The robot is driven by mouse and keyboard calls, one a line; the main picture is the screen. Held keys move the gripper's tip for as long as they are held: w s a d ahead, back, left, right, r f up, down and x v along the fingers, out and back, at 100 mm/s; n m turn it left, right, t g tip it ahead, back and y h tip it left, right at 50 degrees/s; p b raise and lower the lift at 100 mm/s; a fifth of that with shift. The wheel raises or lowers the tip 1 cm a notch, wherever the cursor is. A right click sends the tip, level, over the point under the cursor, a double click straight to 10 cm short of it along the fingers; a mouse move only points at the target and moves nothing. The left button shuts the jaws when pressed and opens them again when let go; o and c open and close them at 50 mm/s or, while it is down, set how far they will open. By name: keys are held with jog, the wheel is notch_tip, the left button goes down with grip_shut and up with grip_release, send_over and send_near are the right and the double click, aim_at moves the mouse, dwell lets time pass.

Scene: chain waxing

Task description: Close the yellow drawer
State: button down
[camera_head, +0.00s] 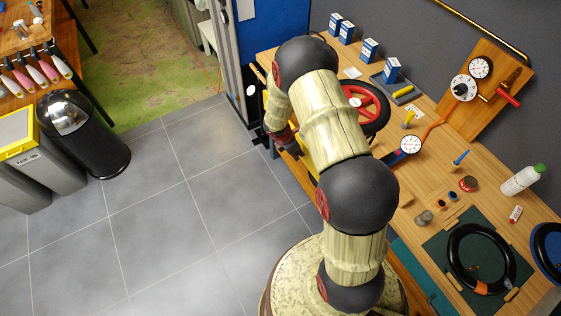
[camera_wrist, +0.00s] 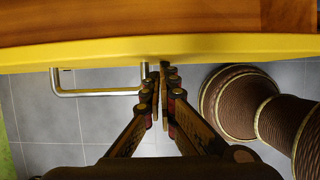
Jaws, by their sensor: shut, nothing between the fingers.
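The yellow drawer (camera_wrist: 90,53) spans the upper part of the wrist view as a long yellow front edge. A silver bar handle (camera_wrist: 98,94) sticks out from it, left of centre. My gripper (camera_wrist: 163,72) is shut and empty, its fingertips close to the yellow edge just right of the handle. I cannot tell whether they touch it. In the head view my arm hides most of the drawer. A little yellow shows below the workbench's left edge, beside my arm. How far the drawer is open cannot be told.
Grey tiled floor (camera_head: 190,230) is clear left of my arm. A black bin (camera_head: 95,150) stands farther left.

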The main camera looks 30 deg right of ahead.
jog(key=d, duration=0.8)
jog(key=shift+d+p, duration=0.3)
jog(key=shift+p, duration=0.05)
jog(key=shift+w, duration=0.1)
jog(key=a, duration=0.4)
jog(key=shift+a, duration=0.15)
jog(key=p+v, duration=0.1)
jog(key=v, duration=0.9)
